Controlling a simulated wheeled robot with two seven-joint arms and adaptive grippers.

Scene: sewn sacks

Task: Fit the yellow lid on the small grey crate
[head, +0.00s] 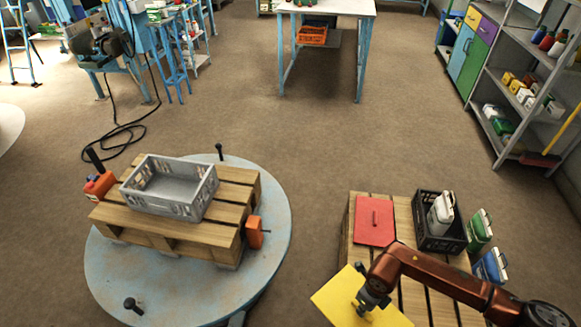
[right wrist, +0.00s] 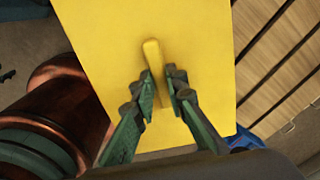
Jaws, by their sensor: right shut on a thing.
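The small grey crate (head: 170,186) stands open and upright on a wooden pallet at the left, and looks empty. The yellow lid (head: 334,296) is at the bottom of the head view, at the front left of the right pallet. My right gripper (head: 366,302) is over it. In the right wrist view my right gripper (right wrist: 164,92) is shut on the raised handle (right wrist: 152,52) of the yellow lid (right wrist: 205,60). I cannot tell how high the lid is above the pallet. My left gripper is not in view.
The crate's pallet (head: 228,210) lies on a round blue-grey platform (head: 268,262) with upright black pegs and orange clamps. A red lid (head: 375,222), a black crate (head: 424,205) with a white canister, and green and blue canisters are at the right pallet (head: 404,212). Bare floor separates the pallets.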

